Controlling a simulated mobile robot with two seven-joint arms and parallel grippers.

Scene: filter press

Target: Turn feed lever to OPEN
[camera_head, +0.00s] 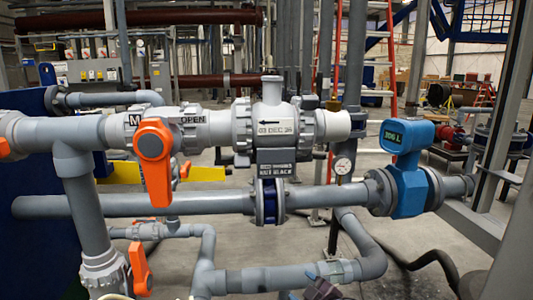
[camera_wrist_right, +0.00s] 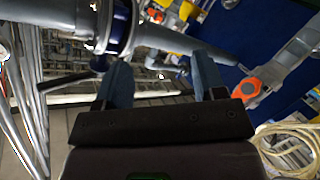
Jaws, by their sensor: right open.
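The large orange lever (camera_head: 154,160) sits on the grey valve beside an OPEN label (camera_head: 193,120) in the head view. Its handle hangs down, across the pipe. A letter M shows at the label's left. My right gripper (camera_head: 322,288) shows only as a dark part at the bottom edge of the head view, below and right of the lever and well apart from it. In the right wrist view my right gripper (camera_wrist_right: 160,75) has its two blue fingers spread, with nothing between them. My left gripper is not in view.
A lower orange lever (camera_head: 141,268) stands below left. A blue flow meter (camera_head: 410,165) and a pressure gauge (camera_head: 343,166) are at right. Grey pipes (camera_head: 130,205) cross in front. A coiled hose (camera_wrist_right: 285,150) lies at lower right in the wrist view.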

